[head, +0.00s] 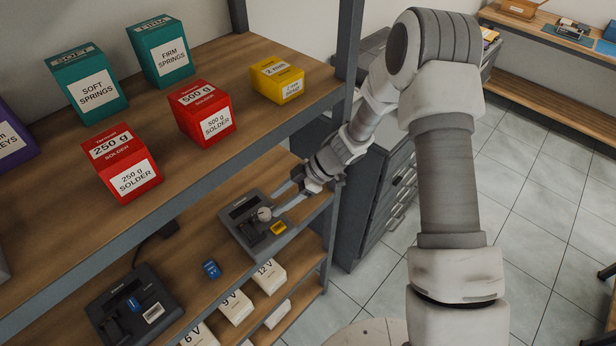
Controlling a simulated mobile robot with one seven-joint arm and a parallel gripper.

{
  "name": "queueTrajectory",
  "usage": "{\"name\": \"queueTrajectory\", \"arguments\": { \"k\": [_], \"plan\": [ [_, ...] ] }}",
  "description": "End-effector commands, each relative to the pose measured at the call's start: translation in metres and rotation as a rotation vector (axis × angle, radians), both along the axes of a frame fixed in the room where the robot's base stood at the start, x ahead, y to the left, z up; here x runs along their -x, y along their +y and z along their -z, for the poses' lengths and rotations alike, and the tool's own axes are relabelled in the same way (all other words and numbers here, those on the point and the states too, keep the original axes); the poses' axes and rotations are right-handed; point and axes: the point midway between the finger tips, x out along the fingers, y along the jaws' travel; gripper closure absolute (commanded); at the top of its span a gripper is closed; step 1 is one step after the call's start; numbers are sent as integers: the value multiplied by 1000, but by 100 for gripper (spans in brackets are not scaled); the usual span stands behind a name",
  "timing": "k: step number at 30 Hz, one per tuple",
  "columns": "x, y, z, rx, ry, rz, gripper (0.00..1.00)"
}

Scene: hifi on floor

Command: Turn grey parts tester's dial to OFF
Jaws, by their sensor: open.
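The grey parts tester (243,231) sits on the middle shelf in the head view, near its right end. It has a dark display slot, a round light-grey dial (264,214) and a yellow piece (278,228) on its front part. My gripper (281,203) is open and reaches in from the right, with its fingers low beside the dial. I cannot tell whether a finger touches the dial. The dial's markings and its setting are too small to read.
A second dark device (134,306) with a blue piece stands on the same shelf at lower left. A small blue item (211,269) lies between the devices. The upper shelf (240,55) with boxes overhangs them. A shelf post (346,60) and grey drawer cabinet (375,205) flank my arm.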

Motion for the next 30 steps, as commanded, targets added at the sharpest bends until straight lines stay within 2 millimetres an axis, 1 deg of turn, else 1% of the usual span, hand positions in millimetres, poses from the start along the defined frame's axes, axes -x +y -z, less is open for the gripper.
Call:
{"name": "queueTrajectory", "arguments": {
  "k": [1,3,9,15,21,30],
  "plan": [
    [-2,-10,-9,2,-5,1,43],
    [-5,-22,-22,1,-5,3,43],
    [-12,-55,-56,0,-4,3,43],
    [-15,-78,-79,0,-1,1,43],
    [-17,-87,-89,-1,-1,1,43],
    [-17,-87,-89,-1,0,0,43]
  ]
}}
